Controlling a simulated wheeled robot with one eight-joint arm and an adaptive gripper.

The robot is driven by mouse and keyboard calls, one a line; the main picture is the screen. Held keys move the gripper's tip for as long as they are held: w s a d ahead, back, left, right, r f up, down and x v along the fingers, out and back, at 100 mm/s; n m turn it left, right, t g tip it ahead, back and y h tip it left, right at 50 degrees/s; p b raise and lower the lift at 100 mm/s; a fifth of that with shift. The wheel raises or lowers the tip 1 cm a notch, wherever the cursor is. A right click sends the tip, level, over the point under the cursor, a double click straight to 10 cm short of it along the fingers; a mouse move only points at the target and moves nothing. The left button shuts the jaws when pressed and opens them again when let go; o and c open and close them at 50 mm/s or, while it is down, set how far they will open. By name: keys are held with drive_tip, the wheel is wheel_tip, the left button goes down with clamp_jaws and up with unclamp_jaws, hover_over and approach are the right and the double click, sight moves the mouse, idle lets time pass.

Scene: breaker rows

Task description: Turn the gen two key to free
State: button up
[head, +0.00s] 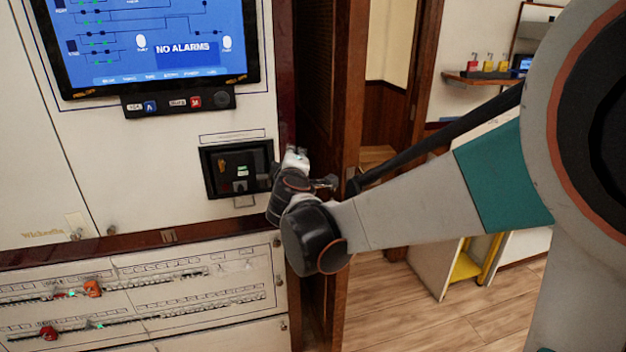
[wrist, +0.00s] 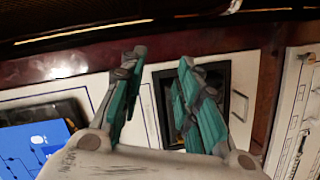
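My gripper (head: 298,160) is at the right edge of the white panel, just right of a black-framed recessed box (head: 208,178). In the wrist view its two teal fingers (wrist: 161,68) stand apart with nothing between them. The right finger overlaps the black-framed box (wrist: 226,72) in that view and hides part of it. The box holds small dark and pale parts, too small to read. I cannot make out a key marked gen two in either view.
A blue screen (head: 150,40) reading "NO ALARMS" is above, with a button strip (head: 180,102) under it. Breaker rows (head: 130,290) with red and orange pieces are below. A dark wooden door frame (head: 330,90) stands close right of my gripper. Open floor (head: 400,310) is further right.

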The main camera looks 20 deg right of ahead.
drive_tip(key=s+d+f+m+g+b, duration=0.1)
drive_tip(key=s+d+m, duration=0.4)
drive_tip(key=s, duration=0.5)
drive_tip(key=shift+d+f+g, duration=0.3)
drive_tip(key=shift+f+g, duration=0.3)
drive_tip(key=shift+g, duration=0.7)
drive_tip(key=shift+s, duration=0.1)
